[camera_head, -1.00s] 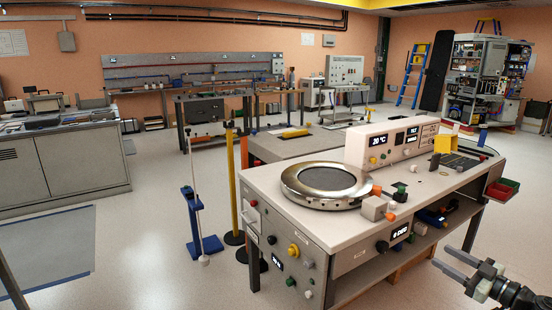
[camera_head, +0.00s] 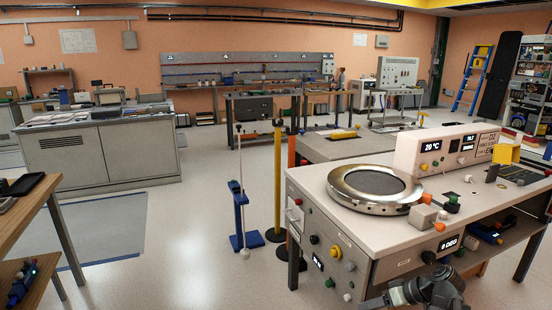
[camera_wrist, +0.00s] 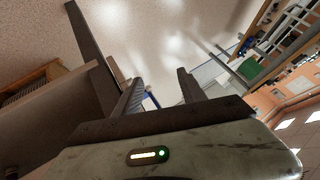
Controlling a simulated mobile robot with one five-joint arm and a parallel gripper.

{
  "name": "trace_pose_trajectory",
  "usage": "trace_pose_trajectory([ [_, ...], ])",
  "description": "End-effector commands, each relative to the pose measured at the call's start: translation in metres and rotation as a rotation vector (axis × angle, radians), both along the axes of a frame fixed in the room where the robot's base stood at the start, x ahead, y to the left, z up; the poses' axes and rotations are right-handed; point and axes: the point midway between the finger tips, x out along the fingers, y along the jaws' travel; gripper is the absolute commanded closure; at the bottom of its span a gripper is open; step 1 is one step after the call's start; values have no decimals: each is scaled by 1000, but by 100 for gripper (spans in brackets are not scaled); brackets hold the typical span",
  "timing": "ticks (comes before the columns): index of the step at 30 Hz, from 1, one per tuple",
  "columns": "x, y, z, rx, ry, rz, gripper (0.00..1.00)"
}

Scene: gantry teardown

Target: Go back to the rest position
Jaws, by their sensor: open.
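My gripper shows in the wrist view (camera_wrist: 160,92), with its two dark fingers spread apart and nothing between them. Beyond the fingers I see pale floor and part of the room, tilted. In the head view my arm's end (camera_head: 425,290) is at the bottom right, in front of the workbench (camera_head: 310,190); its fingertips are at or below the picture edge. No object is held.
The workbench bears a round metal plate (camera_head: 375,188) and a white instrument box (camera_head: 440,150). A yellow post (camera_head: 278,180) and a blue stand (camera_head: 240,215) are left of it. A wooden table (camera_head: 25,210) is at the left. Floor between them (camera_head: 190,230) is clear.

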Motion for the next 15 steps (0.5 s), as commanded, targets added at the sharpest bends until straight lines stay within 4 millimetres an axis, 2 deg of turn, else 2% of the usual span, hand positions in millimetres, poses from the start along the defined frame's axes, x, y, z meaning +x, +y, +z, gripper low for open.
trace_pose_trajectory([
  [1,-1,37,-15,-42,112,9,52],
  [3,-5,70,-33,-117,251,-19,52],
  [6,-12,105,-50,-229,385,-71,52],
  [9,-18,130,-59,-336,467,-131,52],
  [15,-28,168,-66,-534,534,-259,52],
])
